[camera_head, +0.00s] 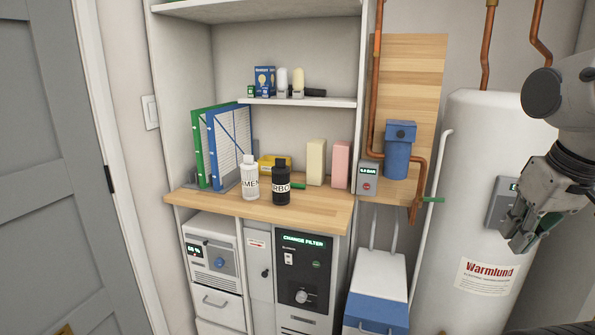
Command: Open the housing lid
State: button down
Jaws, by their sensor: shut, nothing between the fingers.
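A blue filter housing (397,163) is mounted on a wooden board at the right of the shelf unit. Its darker blue lid (401,129) sits on top and looks closed. My gripper (514,241) is at the right, in front of the white tank, well apart from the housing. It points down and left, and is shut and empty. The far side of the housing is hidden.
Copper pipes (377,90) run beside the housing. A grey gauge box (368,177) reading about 0.0 BAR is at its left. A white water heater (462,180) stands at the right. Bottles and binders crowd the wooden counter (310,212). A blue-and-white box (376,290) stands below.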

aim_at(397, 130)
jog(key=i+j+z, duration=0.15)
jog(key=j+z, duration=0.25)
jog(key=i+j+z, duration=0.1)
jog(key=z, duration=0.25)
jog(key=j+z, duration=0.4)
